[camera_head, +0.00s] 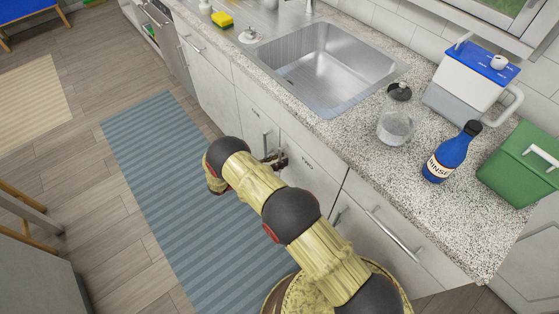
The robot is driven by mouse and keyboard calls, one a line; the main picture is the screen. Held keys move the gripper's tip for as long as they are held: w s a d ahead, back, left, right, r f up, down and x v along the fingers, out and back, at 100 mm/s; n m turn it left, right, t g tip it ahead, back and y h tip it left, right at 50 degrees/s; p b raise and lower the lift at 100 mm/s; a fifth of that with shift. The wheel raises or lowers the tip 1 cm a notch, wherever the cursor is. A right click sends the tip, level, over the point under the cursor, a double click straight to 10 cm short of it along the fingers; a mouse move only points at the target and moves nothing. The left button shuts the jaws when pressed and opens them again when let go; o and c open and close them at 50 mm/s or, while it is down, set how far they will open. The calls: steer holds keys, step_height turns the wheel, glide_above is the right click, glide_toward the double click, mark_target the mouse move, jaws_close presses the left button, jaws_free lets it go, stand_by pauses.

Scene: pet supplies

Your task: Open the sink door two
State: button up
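The sink door two (312,172) is a pale cabinet door below the counter, with a small dark label that seems to read "TWO". It looks shut. Door one (250,118) is beside it on the left, with its upright metal handle (265,143) in view. My gripper (275,160) is at the upper left edge of door two, close to where the two doors meet. My arm covers the lower part of door two. I cannot make out door two's handle, whether the gripper touches it, or whether the fingers are open or shut.
The steel sink (350,92) is set in the speckled counter (440,228) above the doors. A glass jar (396,125), a blue bottle (452,155), a blue-lidded container (470,85) and a green box (520,165) stand on the counter. A striped blue rug (160,150) covers the floor before the cabinets.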

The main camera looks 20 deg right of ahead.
jaws_close()
stand_by(0.6)
